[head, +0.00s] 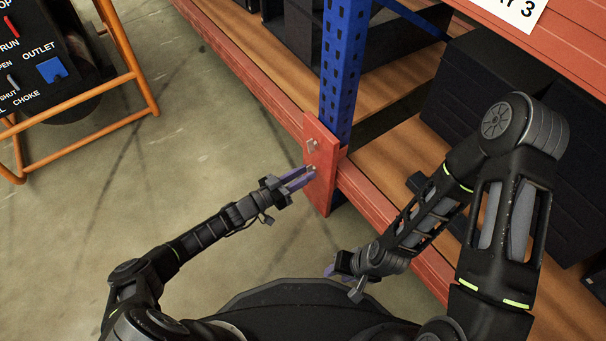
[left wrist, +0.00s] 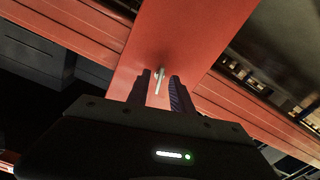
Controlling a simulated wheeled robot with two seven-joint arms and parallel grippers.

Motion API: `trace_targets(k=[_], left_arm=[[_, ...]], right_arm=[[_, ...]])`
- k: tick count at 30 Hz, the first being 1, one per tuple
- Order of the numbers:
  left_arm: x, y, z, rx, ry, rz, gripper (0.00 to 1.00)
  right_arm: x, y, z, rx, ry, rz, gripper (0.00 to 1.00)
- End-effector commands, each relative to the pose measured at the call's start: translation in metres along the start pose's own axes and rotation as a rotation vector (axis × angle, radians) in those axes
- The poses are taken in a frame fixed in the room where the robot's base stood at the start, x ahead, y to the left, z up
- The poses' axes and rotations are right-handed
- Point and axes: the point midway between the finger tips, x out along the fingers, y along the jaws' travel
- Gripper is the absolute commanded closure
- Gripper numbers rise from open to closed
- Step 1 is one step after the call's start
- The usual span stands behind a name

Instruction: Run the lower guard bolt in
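The red guard plate (head: 322,190) stands at the foot of the blue rack upright. It carries an upper bolt (head: 312,145) and a lower bolt (head: 311,169), both pale metal. My left gripper (head: 309,172) reaches the plate at the lower bolt. In the left wrist view, the pale bolt (left wrist: 158,80) sticks out of the red plate between the two dark fingers (left wrist: 160,88). The fingers are apart, with a gap visible beside the bolt. How deep the bolt sits cannot be told. My right gripper (head: 331,271) is low, near the shelf's front edge, its finger gap unclear.
The blue upright (head: 343,70) rises behind the plate. Red shelf beams (head: 375,205) run to both sides, with dark boxes (head: 485,85) on the shelves. An orange-framed control panel (head: 45,70) stands at the upper left. The concrete floor (head: 200,120) between is clear.

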Motion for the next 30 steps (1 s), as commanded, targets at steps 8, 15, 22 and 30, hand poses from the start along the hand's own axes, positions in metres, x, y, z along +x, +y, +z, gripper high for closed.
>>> trace_targets(k=[8, 15, 22, 30], left_arm=[[-0.019, 0.0, -0.002, -0.001, 0.0, -0.002, 0.73], [-0.059, -0.001, -0.002, -0.001, 0.0, -0.004, 0.73], [-0.079, 0.0, 0.0, 0.0, 0.0, -0.001, 0.73], [-0.079, 0.0, 0.0, 0.0, 0.0, 0.0, 0.73]], right_arm=[[-0.008, -0.003, 0.0, 0.0, -0.003, 0.0, 0.64], [-0.02, -0.006, 0.001, -0.001, -0.008, 0.0, 0.64], [-0.024, -0.007, 0.002, -0.001, -0.012, 0.0, 0.64], [-0.023, -0.007, 0.002, -0.001, -0.012, 0.0, 0.64]])
